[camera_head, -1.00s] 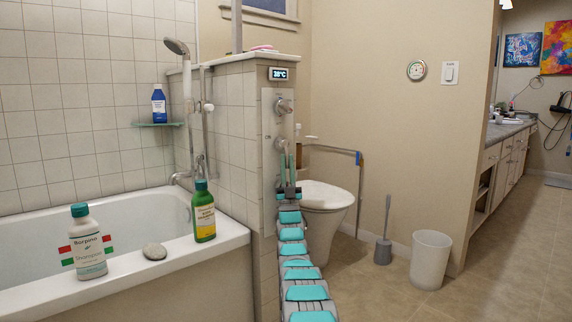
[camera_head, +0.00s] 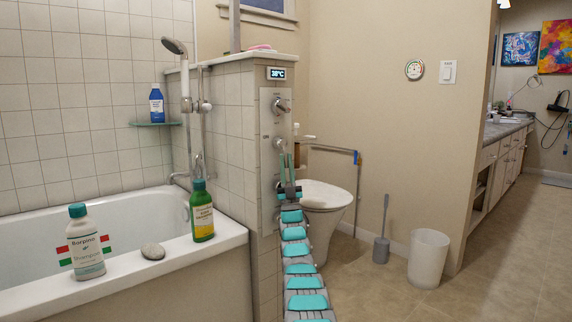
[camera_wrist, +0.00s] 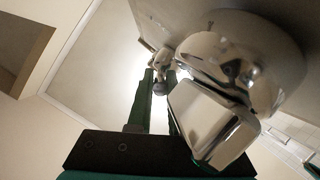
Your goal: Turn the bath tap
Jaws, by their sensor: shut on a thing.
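The bath tap's chrome controls are on a grey panel (camera_head: 267,165) on the end of the tiled partition. An upper chrome knob (camera_head: 281,106) sits above a lower chrome tap handle (camera_head: 279,142). My gripper (camera_head: 286,155) is at the lower handle, its two green fingers pointing up. In the wrist view the chrome tap (camera_wrist: 212,122) looms large at the right, a blocky lever below a round body. The exact contact is partly hidden.
A toilet (camera_head: 325,205) stands just right of my arm, with a rail (camera_head: 335,150) behind it. A brush (camera_head: 383,235) and white bin (camera_head: 428,258) stand further right. The bathtub rim (camera_head: 150,275) holds a shampoo bottle (camera_head: 86,245), a stone (camera_head: 153,251) and a green bottle (camera_head: 202,215).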

